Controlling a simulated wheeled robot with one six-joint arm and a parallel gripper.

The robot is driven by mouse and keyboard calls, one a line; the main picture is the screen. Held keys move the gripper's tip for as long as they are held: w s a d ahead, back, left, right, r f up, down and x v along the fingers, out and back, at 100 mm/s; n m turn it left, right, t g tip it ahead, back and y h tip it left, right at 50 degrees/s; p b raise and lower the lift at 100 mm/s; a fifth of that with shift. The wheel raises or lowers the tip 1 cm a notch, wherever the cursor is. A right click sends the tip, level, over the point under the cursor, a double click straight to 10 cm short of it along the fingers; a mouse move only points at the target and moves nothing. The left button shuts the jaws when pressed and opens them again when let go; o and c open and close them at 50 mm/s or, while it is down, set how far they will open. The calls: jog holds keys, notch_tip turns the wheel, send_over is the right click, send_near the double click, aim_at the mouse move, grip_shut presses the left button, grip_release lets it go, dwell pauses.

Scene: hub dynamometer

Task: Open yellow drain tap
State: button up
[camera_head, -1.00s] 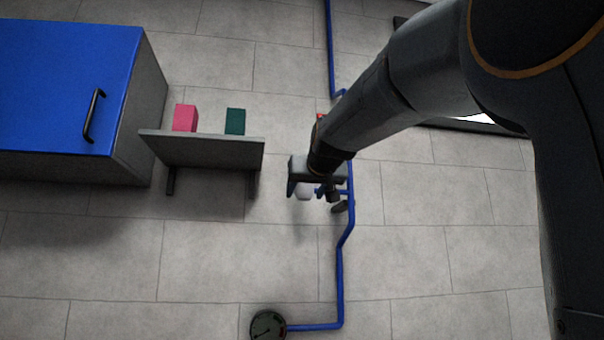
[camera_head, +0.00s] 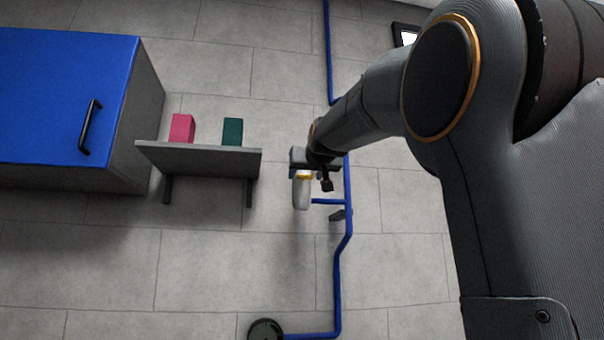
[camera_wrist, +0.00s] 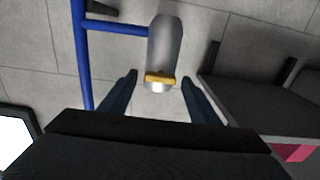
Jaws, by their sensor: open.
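The yellow drain tap (camera_wrist: 160,79) is a small yellow bar across the end of a light grey cylinder (camera_wrist: 165,42) in the wrist view. In the head view, the yellow tap (camera_head: 305,177) shows just below my gripper, on the top of the pale cylinder (camera_head: 302,195). My gripper (camera_wrist: 158,82) is open, with one dark finger on each side of the tap and gaps between. I cannot tell whether the fingertips are level with the tap in depth. In the head view, my gripper (camera_head: 312,172) partly hides the top of the cylinder.
A blue pipe (camera_head: 348,205) runs down just right of the cylinder and branches to it. A grey shelf (camera_head: 200,160) with a pink block (camera_head: 182,128) and a green block (camera_head: 232,131) stands left. A blue cabinet (camera_head: 60,90) is farther left. A gauge (camera_head: 265,330) sits below.

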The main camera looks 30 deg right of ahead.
jog(key=c, duration=1.1)
jog(key=shift+o, duration=0.2)
